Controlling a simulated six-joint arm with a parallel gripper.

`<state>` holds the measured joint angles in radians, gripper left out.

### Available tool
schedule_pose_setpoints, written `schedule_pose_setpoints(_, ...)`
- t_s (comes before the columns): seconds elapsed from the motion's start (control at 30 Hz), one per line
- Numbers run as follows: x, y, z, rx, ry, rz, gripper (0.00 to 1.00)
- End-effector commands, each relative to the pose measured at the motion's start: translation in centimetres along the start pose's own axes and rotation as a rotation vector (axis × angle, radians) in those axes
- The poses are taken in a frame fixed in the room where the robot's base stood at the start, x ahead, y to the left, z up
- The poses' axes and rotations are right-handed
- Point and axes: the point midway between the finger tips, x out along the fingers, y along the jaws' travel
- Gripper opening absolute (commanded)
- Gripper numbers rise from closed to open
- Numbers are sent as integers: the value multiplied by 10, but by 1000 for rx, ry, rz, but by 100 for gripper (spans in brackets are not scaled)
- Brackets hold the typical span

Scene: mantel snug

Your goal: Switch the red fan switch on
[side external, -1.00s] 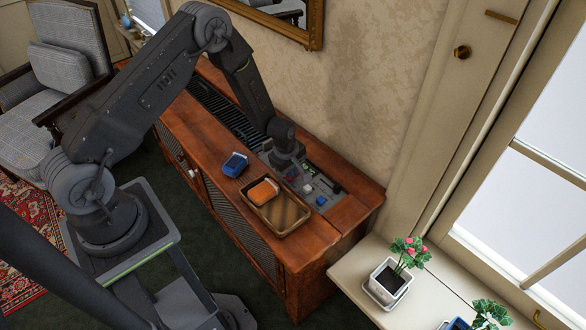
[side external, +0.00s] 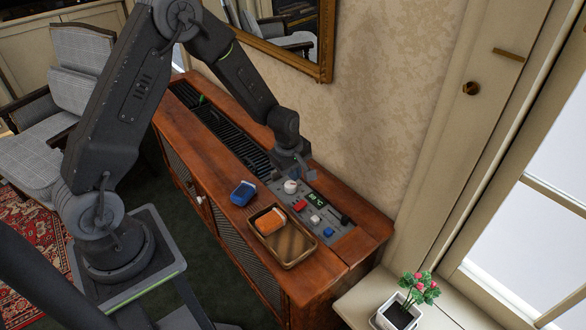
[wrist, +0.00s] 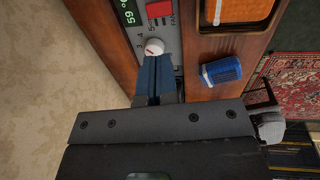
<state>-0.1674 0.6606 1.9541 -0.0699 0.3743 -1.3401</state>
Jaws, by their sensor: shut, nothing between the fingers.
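The red fan switch (side external: 299,205) sits on the grey control panel of the wooden cabinet, just in front of a white knob (side external: 290,187). In the wrist view the red switch (wrist: 160,9) is at the top edge, partly cut off, beside lettering that starts "FAN". Which way it is tipped I cannot tell. My gripper (side external: 299,172) is shut and empty, above the panel on the knob's side of the switch. In the wrist view its blue-grey fingertips (wrist: 154,62) lie just below the white knob (wrist: 154,47) in the picture, apart from the switch.
A green-lit display (side external: 316,197), a white button (side external: 315,219), a blue button (side external: 328,231) and a dark slider share the panel. A wooden tray (side external: 285,247) with an orange item and a blue item (side external: 243,194) stand beside it. The wall is close behind.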

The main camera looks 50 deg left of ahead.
Motion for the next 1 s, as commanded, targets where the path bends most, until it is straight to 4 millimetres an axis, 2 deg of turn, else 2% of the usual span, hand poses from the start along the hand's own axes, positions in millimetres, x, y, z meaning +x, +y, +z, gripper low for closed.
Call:
schedule_pose_setpoints(0.1, -10, 0, 0, 0, 0, -1, 0)
schedule_pose_setpoints(0.23, -13, -1, 0, 0, 0, -2, 0)
schedule_pose_setpoints(0.53, -13, 1, 0, 0, 0, -1, 0)
schedule_pose_setpoints(0.7, -13, 14, -2, 0, 0, 3, 0)
schedule_pose_setpoints(1.0, -12, 14, -1, 0, 0, 1, 0)
